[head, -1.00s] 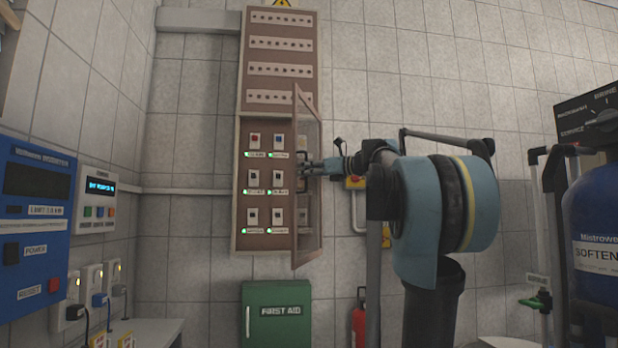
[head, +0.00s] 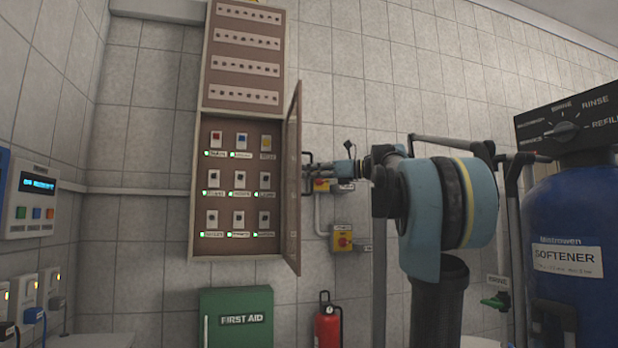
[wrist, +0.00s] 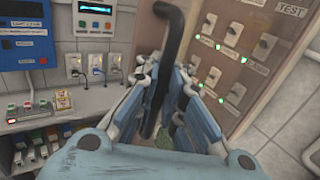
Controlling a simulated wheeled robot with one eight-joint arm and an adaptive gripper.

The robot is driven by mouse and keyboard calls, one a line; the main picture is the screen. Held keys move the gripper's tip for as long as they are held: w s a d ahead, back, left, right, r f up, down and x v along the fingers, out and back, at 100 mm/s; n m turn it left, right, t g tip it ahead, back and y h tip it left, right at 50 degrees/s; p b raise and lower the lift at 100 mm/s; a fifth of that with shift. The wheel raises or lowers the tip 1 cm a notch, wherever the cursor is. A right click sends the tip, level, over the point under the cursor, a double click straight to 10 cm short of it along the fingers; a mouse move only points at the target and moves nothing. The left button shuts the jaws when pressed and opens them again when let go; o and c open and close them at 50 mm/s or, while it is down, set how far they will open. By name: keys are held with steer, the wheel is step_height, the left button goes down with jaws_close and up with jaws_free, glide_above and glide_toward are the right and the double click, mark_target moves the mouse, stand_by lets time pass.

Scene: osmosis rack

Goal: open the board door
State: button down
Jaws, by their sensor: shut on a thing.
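The board (head: 203,215) hangs on the tiled wall in the head view, with rows of switches and green lights inside. Its brown-framed door (head: 293,180) is hinged on the right and stands swung well out from the board. My gripper (head: 310,172) is at the door's outer face, to its right, and the door partly hides its tips. In the wrist view my gripper (wrist: 165,95) is shut on the black door handle (wrist: 168,60), a curved bar running between the fingers. The board's switches also show there, at upper right (wrist: 225,60).
A green first aid box (head: 235,318) is below the board and a red extinguisher (head: 327,325) stands right of it. Yellow switch boxes (head: 342,238) are on the wall behind my arm. A blue softener tank (head: 570,225) stands at right.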

steer(key=c, duration=1.7)
jaws_free()
steer(key=shift+s, duration=0.1)
steer(key=v, duration=1.2)
